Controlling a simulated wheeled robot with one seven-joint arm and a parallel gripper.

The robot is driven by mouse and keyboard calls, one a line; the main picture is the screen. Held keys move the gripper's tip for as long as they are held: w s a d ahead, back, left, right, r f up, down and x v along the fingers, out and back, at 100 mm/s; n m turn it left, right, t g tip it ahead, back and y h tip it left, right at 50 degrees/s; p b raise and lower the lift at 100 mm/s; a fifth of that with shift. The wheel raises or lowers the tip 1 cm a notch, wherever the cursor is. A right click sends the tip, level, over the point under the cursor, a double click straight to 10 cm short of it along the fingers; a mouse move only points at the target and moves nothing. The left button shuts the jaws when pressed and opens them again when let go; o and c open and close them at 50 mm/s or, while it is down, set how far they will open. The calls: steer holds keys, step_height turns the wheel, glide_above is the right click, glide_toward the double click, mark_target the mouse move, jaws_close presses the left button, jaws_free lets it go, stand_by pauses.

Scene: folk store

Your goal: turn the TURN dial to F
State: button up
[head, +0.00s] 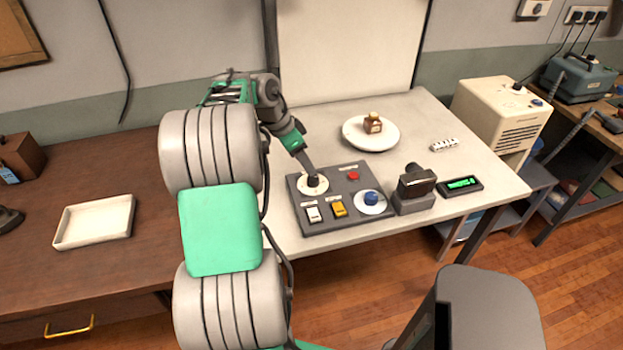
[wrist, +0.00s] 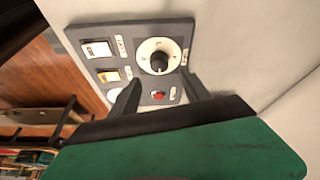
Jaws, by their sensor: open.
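The grey control panel (head: 330,222) lies on the pale table. Its black knob (head: 313,182) sits on a white disc at the upper left; the same knob shows in the wrist view (wrist: 159,62), with small marks around it too blurred to read. I cannot tell which way it points. A blue knob (head: 371,198) on another white disc is at the right; in the wrist view that disc is mostly hidden by a finger. My gripper (wrist: 162,78) is open, its fingers apart with the black knob just beyond the tips in view. Contact cannot be told.
The panel also has a red button (head: 353,176), a white switch (head: 314,214) and a yellow switch (head: 338,208). A dark device (head: 415,184) and a green-lit display (head: 462,186) stand right of it. A plate (head: 358,136) is behind. An empty tray (head: 95,222) lies left.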

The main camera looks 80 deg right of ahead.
mark_target(314, 177)
steer(key=x, duration=0.6)
steer(key=shift+s+d+f+p, duration=0.1)
steer(key=shift+f+p, duration=0.2)
steer(key=shift+f, duration=0.1)
jaws_close()
